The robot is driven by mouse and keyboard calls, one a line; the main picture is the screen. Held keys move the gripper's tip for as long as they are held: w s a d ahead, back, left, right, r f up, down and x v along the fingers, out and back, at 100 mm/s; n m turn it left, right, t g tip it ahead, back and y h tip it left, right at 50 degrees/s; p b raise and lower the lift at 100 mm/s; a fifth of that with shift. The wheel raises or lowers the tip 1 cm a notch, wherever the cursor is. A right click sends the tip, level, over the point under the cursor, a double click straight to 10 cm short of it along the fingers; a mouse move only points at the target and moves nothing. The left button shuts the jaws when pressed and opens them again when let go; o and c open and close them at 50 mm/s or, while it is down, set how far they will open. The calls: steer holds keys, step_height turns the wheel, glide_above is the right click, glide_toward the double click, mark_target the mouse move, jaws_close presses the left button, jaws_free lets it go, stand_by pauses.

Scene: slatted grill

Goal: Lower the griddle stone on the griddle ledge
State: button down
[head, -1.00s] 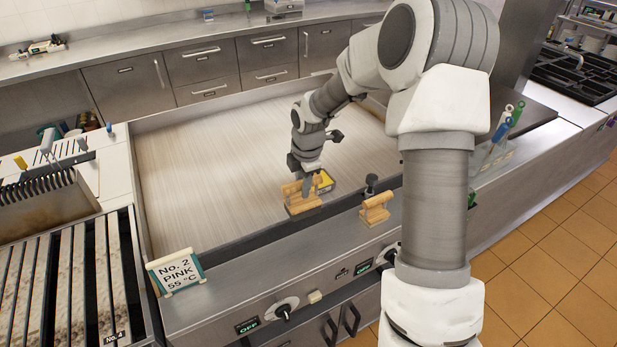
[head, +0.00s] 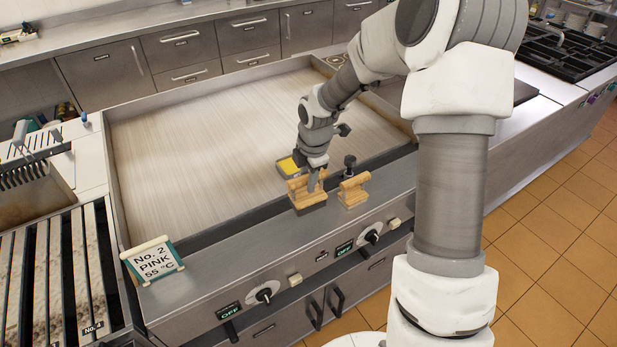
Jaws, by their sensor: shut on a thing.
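The griddle stone (head: 309,200) is a wooden-handled block with a dark grey underside. My gripper (head: 315,181) points down and is shut on its wooden handle. The stone is over the griddle ledge (head: 245,252), the steel strip along the front of the griddle. It looks roughly level and is very near the ledge. I cannot tell whether it touches. The fingertips are partly hidden by the handle.
A second wooden-handled piece (head: 353,191) stands close on the right, with a dark knobbed item (head: 349,163) behind it. A yellow-topped item (head: 288,166) is behind my gripper. The ledge between is clear.

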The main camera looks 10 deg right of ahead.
mark_target(308, 196)
steer(key=shift+f+b, duration=2.35)
steer(key=shift+f, duration=1.05)
steer(key=shift+f+b, duration=0.35)
steer(key=shift+f, duration=0.2)
steer(key=c, duration=0.5)
jaws_free()
steer(key=s+r, duration=0.3)
steer(key=r, duration=1.4)
steer(key=shift+s+d+p, duration=0.15)
steer(key=shift+d+p, duration=0.2)
steer(key=shift+d, duration=0.1)
